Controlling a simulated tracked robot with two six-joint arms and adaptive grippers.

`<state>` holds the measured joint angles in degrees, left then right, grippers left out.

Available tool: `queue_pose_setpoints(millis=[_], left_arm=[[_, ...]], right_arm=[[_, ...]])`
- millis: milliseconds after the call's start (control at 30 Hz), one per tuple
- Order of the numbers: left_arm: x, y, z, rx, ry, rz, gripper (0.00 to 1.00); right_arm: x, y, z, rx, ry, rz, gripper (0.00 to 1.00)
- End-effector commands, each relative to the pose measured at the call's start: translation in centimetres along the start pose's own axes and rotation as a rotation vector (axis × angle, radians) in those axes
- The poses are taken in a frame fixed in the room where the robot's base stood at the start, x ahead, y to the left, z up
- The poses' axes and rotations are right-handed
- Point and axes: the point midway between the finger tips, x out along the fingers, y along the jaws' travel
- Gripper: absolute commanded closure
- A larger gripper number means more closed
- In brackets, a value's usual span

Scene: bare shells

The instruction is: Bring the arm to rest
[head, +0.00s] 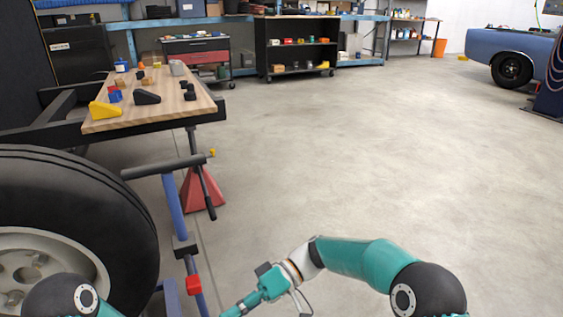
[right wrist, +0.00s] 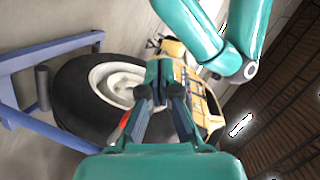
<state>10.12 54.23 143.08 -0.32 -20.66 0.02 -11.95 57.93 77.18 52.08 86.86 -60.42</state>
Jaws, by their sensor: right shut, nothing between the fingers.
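My right arm enters the head view at the bottom right and bends left at mid-bottom. Its wrist hangs low and the fingers lie at or below the lower edge there. In the right wrist view my right gripper (right wrist: 164,75) has its dark fingers together with nothing between them. Only a dark joint and a bit of teal link of my left arm show at the bottom left of the head view. The left gripper cannot be made out in either view.
A wooden bench top (head: 165,112) holds several coloured blocks. Shelves (head: 300,50) and a blue car (head: 510,50) are far back. The floor (head: 380,160) is clear at centre and right.

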Motion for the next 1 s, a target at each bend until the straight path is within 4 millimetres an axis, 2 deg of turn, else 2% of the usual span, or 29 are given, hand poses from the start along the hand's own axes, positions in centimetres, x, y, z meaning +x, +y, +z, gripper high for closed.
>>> queue_pose_setpoints(millis=[167,367,467,633,700,800,900,1000], left_arm=[[-0.1,0.1,0.1,0.0,-0.002,0.0,1.0],[-0.3,0.1,0.1,0.0,-0.002,0.0,1.0],[-0.5,0.2,0.1,0.0,-0.002,0.0,1.0],[-0.8,0.3,0.1,0.0,-0.002,0.0,1.0],[-0.9,0.3,0.1,0.0,-0.002,0.0,1.0],[-1.1,0.4,0.1,0.0,-0.002,0.0,1.0],[-1.2,0.4,0.1,0.0,-0.002,0.0,1.0],[-1.3,0.5,0.1,0.0,-0.002,0.0,1.0]], right_arm=[[-0.1,3.9,2.6,0.154,0.008,0.12,1.0],[-0.4,9.3,7.4,0.366,0.019,0.301,1.0],[-0.8,12.4,11.2,0.496,0.026,0.425,1.0],[-2.3,17.6,20.7,0.732,0.066,0.709,1.0],[-3.0,18.9,24.4,0.797,0.099,0.819,1.0],[-3.7,19.6,28.3,0.849,0.16,0.938,1.0],[-4.0,19.6,30.9,0.873,0.227,1.012,1.0],[-4.0,19.1,32.6,0.884,0.299,1.056,1.0]])
